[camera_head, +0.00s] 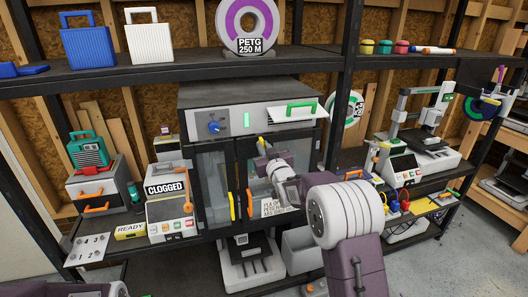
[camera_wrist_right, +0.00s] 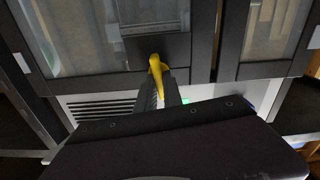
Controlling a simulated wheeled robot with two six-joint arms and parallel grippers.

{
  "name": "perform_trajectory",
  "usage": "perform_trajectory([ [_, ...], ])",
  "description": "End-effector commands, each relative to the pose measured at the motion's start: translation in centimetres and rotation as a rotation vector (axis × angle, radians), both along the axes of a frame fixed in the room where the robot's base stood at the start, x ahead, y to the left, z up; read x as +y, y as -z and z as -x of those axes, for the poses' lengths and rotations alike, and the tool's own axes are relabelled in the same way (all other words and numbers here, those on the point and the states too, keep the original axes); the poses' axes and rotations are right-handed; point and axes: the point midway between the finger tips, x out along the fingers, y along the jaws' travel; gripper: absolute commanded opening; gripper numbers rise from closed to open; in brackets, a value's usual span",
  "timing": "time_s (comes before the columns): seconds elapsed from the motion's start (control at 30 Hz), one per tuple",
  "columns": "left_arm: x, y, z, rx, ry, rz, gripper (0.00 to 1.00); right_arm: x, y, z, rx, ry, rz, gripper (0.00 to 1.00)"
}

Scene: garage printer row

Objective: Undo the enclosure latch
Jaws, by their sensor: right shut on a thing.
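The enclosure (camera_head: 213,170) is a dark cabinet with two glazed doors, standing on the middle shelf in the head view. My right gripper (camera_head: 262,147) reaches the upper part of its right door, just below the pale control panel. In the wrist view, which looks upside down, a yellow latch (camera_wrist_right: 156,66) sits on the dark door frame, and my right gripper (camera_wrist_right: 159,84) is shut on it. The latch is mostly hidden by my gripper in the head view. Both doors look closed. My left gripper is out of view.
A yellow handle (camera_head: 232,206) and an orange handle (camera_head: 249,205) stand at the door seam. The control panel has a blue knob (camera_head: 213,127) and a green-handled flap (camera_head: 300,109). A "CLOGGED" machine (camera_head: 168,212) stands left; another printer (camera_head: 415,150) stands right.

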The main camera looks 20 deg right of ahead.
Motion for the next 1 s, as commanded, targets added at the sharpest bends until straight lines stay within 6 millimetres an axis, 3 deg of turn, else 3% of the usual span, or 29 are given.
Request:
perform_trajectory([
  [0.03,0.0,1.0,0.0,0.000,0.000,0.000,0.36,0.0,0.5,0.0,-0.004,0.000,0.035,0.00],
  [1.0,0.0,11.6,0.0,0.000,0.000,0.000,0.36,0.5,0.9,0.0,-0.036,0.001,0.950,0.00],
])
